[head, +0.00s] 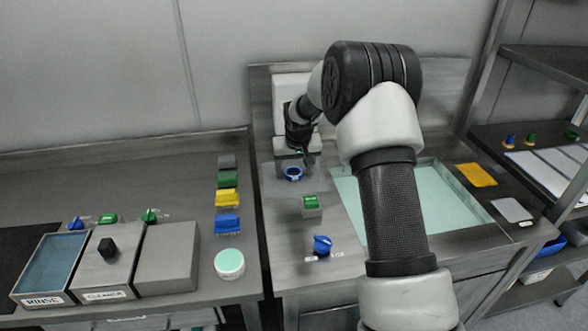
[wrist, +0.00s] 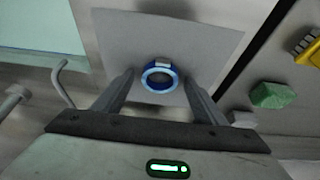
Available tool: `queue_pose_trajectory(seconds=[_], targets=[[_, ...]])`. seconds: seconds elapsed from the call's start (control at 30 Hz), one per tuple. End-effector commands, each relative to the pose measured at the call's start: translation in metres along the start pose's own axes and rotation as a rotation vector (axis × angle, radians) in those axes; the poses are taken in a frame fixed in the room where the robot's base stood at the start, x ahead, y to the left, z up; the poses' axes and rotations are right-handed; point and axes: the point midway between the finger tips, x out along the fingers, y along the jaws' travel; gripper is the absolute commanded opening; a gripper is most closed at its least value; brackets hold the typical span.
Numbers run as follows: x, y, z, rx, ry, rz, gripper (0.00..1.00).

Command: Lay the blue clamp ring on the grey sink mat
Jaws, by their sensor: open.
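The blue clamp ring (head: 293,173) lies flat on a grey square sheet (head: 276,184) left of the sink. In the wrist view the ring (wrist: 147,80) has a pale block on its rim and rests on the sheet (wrist: 205,45). My gripper (head: 307,158) is open and empty, just above and behind the ring in the head view. In the wrist view its fingertips (wrist: 160,78) stand on either side of the ring, apart from it. A small light grey mat (head: 513,209) lies on the counter right of the sink, likely the sink mat.
The sink basin (head: 462,190) lies between the ring and the light grey mat. A yellow mat (head: 477,175) lies behind the grey one. A green-topped block (head: 311,206) and a blue-handled valve (head: 322,245) stand in front of the ring. Colored blocks line the left counter.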

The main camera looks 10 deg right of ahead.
Motion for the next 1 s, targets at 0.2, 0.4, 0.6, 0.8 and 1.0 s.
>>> queue_pose_trajectory(seconds=[0.2, 0.4, 0.6, 0.8, 1.0], targets=[[-0.018, 0.0, -0.003, 0.0, 0.003, 0.0, 0.65], [-0.061, 0.0, -0.003, 0.001, 0.005, 0.0, 0.65], [-0.1, 0.0, -0.002, 0.0, 0.002, 0.0, 0.65], [-0.12, 0.0, -0.001, 0.0, 0.0, 0.0, 0.65], [-0.171, 0.0, 0.012, -0.009, 0.015, 0.011, 0.65]])
